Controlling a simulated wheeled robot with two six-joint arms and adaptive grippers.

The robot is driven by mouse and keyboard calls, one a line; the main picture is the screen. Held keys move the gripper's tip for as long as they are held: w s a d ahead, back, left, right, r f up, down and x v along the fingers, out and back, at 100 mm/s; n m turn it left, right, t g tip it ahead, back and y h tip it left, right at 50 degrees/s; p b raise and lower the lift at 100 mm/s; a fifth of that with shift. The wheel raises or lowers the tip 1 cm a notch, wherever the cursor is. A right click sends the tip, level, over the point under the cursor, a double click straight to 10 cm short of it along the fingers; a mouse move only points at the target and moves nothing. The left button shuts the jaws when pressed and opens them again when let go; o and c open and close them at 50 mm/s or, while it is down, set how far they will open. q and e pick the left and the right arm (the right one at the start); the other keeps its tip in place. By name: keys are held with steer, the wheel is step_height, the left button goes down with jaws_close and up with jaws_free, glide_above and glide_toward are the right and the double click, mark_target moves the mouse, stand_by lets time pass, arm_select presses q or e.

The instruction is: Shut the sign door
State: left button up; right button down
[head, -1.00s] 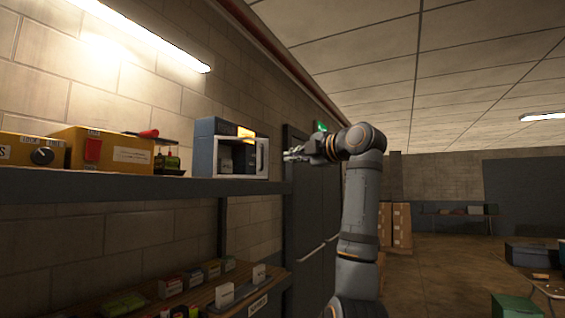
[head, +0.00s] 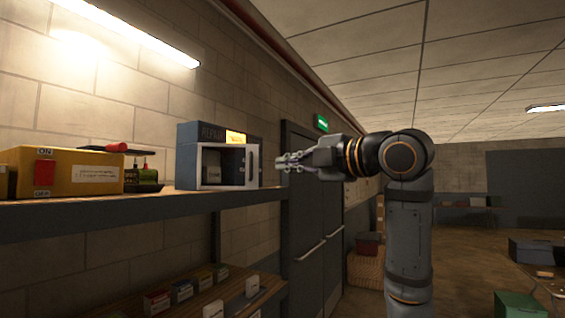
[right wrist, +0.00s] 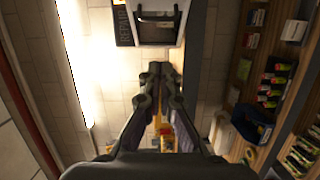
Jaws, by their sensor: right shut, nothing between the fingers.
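The sign box (head: 187,135) is a blue-grey case marked "REPAIR" with a lit orange panel, standing on the wall shelf. Its pale-framed door (head: 252,165) is at the front, around a dark opening; I cannot tell exactly how far it stands open. My right gripper (head: 280,162) is shut and empty, just right of the door's right edge, with a small gap in the picture. In the right wrist view the closed fingers (right wrist: 160,72) point toward the box (right wrist: 124,24), whose pale frame (right wrist: 158,43) is at the top. My left gripper is out of view.
A lower shelf (head: 185,308) holds several small boxes. Dark double doors (head: 303,215) stand behind. Open floor lies to the right.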

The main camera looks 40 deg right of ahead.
mark_target(256, 165)
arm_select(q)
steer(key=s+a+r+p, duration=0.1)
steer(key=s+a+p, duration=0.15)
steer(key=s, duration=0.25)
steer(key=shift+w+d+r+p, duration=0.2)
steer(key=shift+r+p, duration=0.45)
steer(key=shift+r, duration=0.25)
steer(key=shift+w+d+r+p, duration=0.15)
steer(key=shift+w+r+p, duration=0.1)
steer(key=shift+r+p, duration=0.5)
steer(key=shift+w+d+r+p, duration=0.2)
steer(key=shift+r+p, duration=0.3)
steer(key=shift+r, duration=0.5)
arm_select(e)
steer(key=w, duration=1.2)
steer(key=shift+w+d, duration=0.15)
steer(key=shift+d, duration=0.15)
